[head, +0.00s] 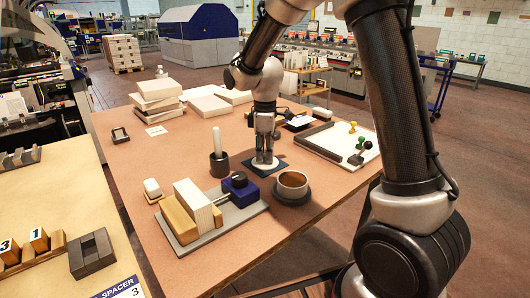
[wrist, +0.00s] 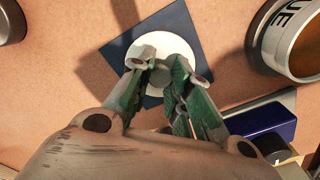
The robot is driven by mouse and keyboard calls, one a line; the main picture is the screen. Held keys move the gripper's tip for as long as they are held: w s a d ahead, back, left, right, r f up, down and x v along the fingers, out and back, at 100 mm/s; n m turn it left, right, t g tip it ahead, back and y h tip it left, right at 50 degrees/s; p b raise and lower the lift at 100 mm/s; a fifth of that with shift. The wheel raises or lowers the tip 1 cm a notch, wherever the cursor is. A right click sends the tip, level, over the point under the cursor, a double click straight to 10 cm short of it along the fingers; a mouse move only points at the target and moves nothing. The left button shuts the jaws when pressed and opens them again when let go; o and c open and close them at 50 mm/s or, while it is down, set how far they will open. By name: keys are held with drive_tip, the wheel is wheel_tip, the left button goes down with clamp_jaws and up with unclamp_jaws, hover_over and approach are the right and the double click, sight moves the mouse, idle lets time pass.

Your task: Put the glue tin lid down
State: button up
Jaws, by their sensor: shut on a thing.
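The glue tin lid (wrist: 150,46) is a pale round disc below my fingertips, and it also shows in the head view (head: 265,168). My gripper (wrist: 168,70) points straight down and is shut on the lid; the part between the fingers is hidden. In the head view my gripper (head: 264,150) stands over a dark blue square mat (head: 252,167). The lid lies flat over this mat (wrist: 187,28), on it or very close above; I cannot tell which. The open glue tin (head: 293,195), full of brown glue, stands just right of the mat, and in the wrist view at the upper right (wrist: 299,60).
A grey board (head: 238,219) with wooden blocks and a blue block (head: 240,193) lies in front. A dark pot with a white stick (head: 219,166) stands left of the mat. A white tray (head: 330,145) with coloured pieces is behind right.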

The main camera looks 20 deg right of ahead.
drive_tip(key=shift+f, duration=0.1)
drive_tip(key=o, duration=0.9)
drive_tip(key=shift+c, duration=0.2)
wheel_tip(320, 180, up, 12)
drive_tip(key=s+d+r+m+t, duration=0.2)
drive_tip(key=s+d+r+m, duration=0.4)
drive_tip(key=s+d, duration=0.5)
drive_tip(key=s+d+f+m+t, duration=0.1)
drive_tip(key=s+d+m, duration=0.1)
drive_tip(key=s, duration=0.6)
drive_tip(key=s+d+f+m+t, duration=0.1)
drive_tip(key=s+d+m, duration=0.1)
drive_tip(key=s+m, duration=0.3)
drive_tip(key=s, duration=0.3)
drive_tip(key=shift+f+m, duration=0.15)
drive_tip(key=shift+m, duration=0.15)
